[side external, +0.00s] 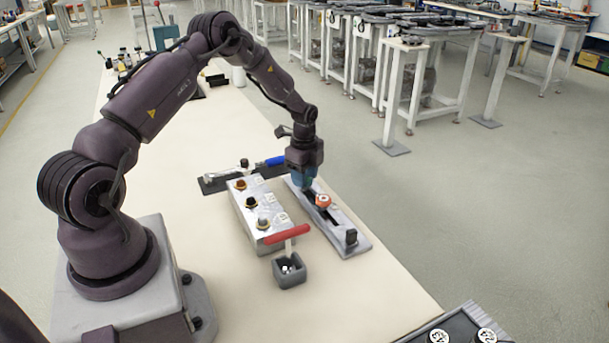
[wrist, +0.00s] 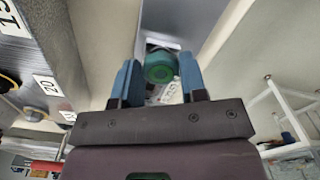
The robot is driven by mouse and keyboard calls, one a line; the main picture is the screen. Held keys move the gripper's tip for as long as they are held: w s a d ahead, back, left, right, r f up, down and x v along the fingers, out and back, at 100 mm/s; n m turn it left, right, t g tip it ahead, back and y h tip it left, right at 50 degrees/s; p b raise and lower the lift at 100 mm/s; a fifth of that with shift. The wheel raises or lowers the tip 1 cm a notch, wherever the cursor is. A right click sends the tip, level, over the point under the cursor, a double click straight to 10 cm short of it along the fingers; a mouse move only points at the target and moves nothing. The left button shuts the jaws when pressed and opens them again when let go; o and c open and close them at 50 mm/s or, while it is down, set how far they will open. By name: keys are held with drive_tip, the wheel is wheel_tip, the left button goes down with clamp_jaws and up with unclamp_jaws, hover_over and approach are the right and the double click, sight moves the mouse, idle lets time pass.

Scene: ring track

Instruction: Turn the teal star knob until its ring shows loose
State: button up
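The teal star knob (wrist: 160,68) shows in the wrist view, between my gripper's two blue fingers. My gripper (wrist: 159,70) has a finger on either side of it; the gaps are too small to tell whether the fingers touch it. In the side external view my gripper (side external: 307,183) points down over the grey slotted plate (side external: 357,247), and the teal knob is hidden there. I cannot make out the knob's ring or what it shows. An orange-red knob (side external: 323,200) stands on the plate just in front of my gripper. A black knob (side external: 351,237) is at the plate's near end.
A silver block (side external: 246,219) with several knobs and number labels stands left of the plate. A red T-handle (side external: 287,234) rises from a small grey box (side external: 289,277). The bench's front is mostly clear.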

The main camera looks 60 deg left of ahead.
drive_tip(key=shift+n, duration=0.4)
drive_tip(key=n, duration=0.5)
drive_tip(key=shift+d+n, duration=0.1)
drive_tip(key=shift+n, duration=0.2)
drive_tip(key=n, duration=0.6)
drive_tip(key=shift+s+d, duration=0.1)
drive_tip(key=n, duration=0.6)
drive_tip(key=shift+d+f+n, duration=0.1)
drive_tip(key=shift+d+n, duration=0.05)
drive_tip(key=shift+n, duration=0.15)
drive_tip(key=n, duration=0.6)
drive_tip(key=shift+d, duration=0.1)
drive_tip(key=o, duration=0.9)
drive_tip(key=shift+o, duration=0.2)
